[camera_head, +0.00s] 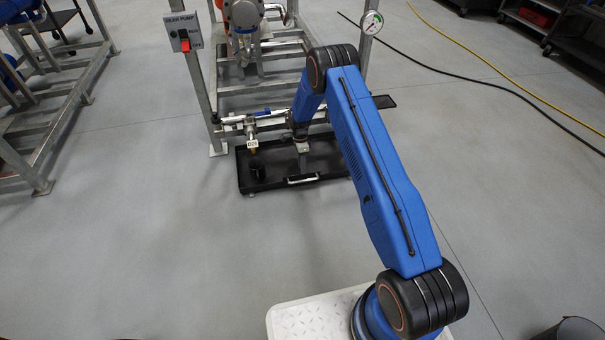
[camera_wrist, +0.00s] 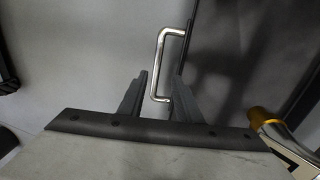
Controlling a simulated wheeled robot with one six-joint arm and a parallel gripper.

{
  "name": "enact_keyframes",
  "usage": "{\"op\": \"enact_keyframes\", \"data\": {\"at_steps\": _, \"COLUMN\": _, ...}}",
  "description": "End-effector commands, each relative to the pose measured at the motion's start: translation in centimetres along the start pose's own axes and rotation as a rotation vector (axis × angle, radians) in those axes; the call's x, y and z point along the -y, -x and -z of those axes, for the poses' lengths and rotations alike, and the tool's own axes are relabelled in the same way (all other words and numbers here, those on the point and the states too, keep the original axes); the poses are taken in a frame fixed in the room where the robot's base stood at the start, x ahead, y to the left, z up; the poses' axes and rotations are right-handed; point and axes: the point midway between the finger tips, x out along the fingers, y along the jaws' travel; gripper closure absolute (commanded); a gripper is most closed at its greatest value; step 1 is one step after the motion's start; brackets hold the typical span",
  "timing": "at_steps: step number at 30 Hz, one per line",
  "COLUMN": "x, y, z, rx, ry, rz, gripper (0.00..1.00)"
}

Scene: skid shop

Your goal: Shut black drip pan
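The black drip pan (camera_head: 262,182) lies low at the foot of the metal skid frame, with much of it sticking out in front. Its silver bar handle (camera_head: 302,179) is on the near edge. In the wrist view the handle (camera_wrist: 156,62) stands out from the dark pan (camera_wrist: 240,60), which fills the right side. My gripper (camera_wrist: 163,84) is open, and the handle's lower end shows between its two fingers. I cannot tell whether either finger touches it. In the head view my gripper (camera_head: 302,160) is above the pan near the handle, partly hidden by my wrist.
A tagged valve (camera_head: 252,140) on a pipe hangs over the pan's left part. A dark cup-like object (camera_head: 257,170) shows beneath it. The skid frame (camera_head: 200,85) carries a pump switch box (camera_head: 183,38) and a gauge (camera_head: 372,22). Hoses (camera_head: 480,83) cross the floor at right. Floor in front is clear.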

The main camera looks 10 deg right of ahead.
Motion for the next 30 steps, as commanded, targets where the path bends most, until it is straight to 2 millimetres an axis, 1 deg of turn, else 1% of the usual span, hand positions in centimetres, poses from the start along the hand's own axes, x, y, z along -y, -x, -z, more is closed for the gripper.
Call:
{"op": "enact_keyframes", "data": {"at_steps": 1, "x": 0.1, "y": 1.2, "z": 0.0, "rx": 0.000, "ry": 0.000, "rz": 0.003, "gripper": 0.69}}
{"op": "enact_keyframes", "data": {"at_steps": 6, "x": 0.1, "y": 4.6, "z": 0.0, "rx": 0.000, "ry": 0.000, "rz": 0.004, "gripper": 0.69}}
{"op": "enact_keyframes", "data": {"at_steps": 12, "x": 0.2, "y": 8.3, "z": 0.0, "rx": 0.000, "ry": 0.000, "rz": 0.005, "gripper": 0.69}}
{"op": "enact_keyframes", "data": {"at_steps": 15, "x": 0.2, "y": 9.6, "z": 0.0, "rx": 0.000, "ry": 0.000, "rz": 0.004, "gripper": 0.69}}
{"op": "enact_keyframes", "data": {"at_steps": 18, "x": 0.2, "y": 10.6, "z": 0.0, "rx": 0.000, "ry": 0.000, "rz": 0.005, "gripper": 0.69}}
{"op": "enact_keyframes", "data": {"at_steps": 21, "x": 0.1, "y": 11.1, "z": 0.0, "rx": 0.000, "ry": 0.000, "rz": 0.003, "gripper": 0.69}}
{"op": "enact_keyframes", "data": {"at_steps": 30, "x": 0.1, "y": 11.3, "z": 0.0, "rx": 0.000, "ry": 0.000, "rz": 0.002, "gripper": 0.69}}
